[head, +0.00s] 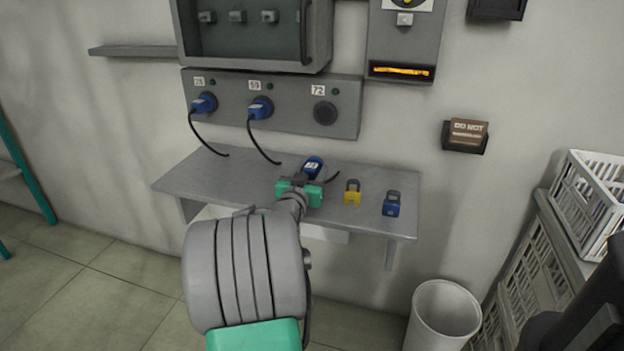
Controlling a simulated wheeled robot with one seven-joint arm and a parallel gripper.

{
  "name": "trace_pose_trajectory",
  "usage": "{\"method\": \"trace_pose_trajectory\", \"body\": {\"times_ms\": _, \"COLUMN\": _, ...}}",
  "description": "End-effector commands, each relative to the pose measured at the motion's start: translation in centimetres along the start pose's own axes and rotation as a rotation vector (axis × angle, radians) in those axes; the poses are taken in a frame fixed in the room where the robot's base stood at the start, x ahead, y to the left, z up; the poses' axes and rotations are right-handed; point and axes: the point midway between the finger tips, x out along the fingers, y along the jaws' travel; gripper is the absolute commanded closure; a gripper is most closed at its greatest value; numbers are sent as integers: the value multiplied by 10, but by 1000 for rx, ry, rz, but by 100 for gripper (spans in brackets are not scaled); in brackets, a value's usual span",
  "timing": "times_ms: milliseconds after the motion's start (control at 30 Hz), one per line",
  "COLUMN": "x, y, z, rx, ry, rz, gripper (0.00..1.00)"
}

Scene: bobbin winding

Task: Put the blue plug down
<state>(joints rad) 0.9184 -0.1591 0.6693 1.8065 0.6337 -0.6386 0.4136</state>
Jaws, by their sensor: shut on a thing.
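The blue plug (313,167) is at the tip of my gripper (306,179), over the middle of the grey shelf (215,176). My gripper is shut on it. A short black cord (333,177) shows just right of the plug. I cannot tell whether the plug touches the shelf or hangs a little above it. The gripper's green body hides the space just in front of the plug. The socket labelled 72 (325,113) is empty.
A yellow padlock (352,193) and a blue padlock (391,204) stand on the shelf to the right of my gripper. Cords from the two seated plugs hang to the shelf's left part. A white bin (443,313) and crates (590,205) stand at the right.

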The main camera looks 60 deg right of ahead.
Motion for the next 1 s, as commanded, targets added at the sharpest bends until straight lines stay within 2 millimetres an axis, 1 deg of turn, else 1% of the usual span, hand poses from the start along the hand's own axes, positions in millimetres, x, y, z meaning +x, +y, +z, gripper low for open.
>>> {"method": "trace_pose_trajectory", "body": {"times_ms": 33, "x": 1, "y": 0, "z": 13, "rx": -1, "ry": 0, "rz": 1, "gripper": 100}}
{"method": "trace_pose_trajectory", "body": {"times_ms": 67, "x": 3, "y": 0, "z": 15, "rx": 0, "ry": 1, "rz": 1, "gripper": 100}}
{"method": "trace_pose_trajectory", "body": {"times_ms": 267, "x": 4, "y": 0, "z": 12, "rx": 1, "ry": 2, "rz": 0, "gripper": 100}}
{"method": "trace_pose_trajectory", "body": {"times_ms": 867, "x": 4, "y": 0, "z": 26, "rx": 0, "ry": -1, "rz": 0, "gripper": 100}}
{"method": "trace_pose_trajectory", "body": {"times_ms": 900, "x": 4, "y": 0, "z": 26, "rx": -1, "ry": -3, "rz": 0, "gripper": 51}}
{"method": "trace_pose_trajectory", "body": {"times_ms": 1000, "x": 3, "y": 0, "z": 28, "rx": -2, "ry": -5, "rz": 0, "gripper": 43}}
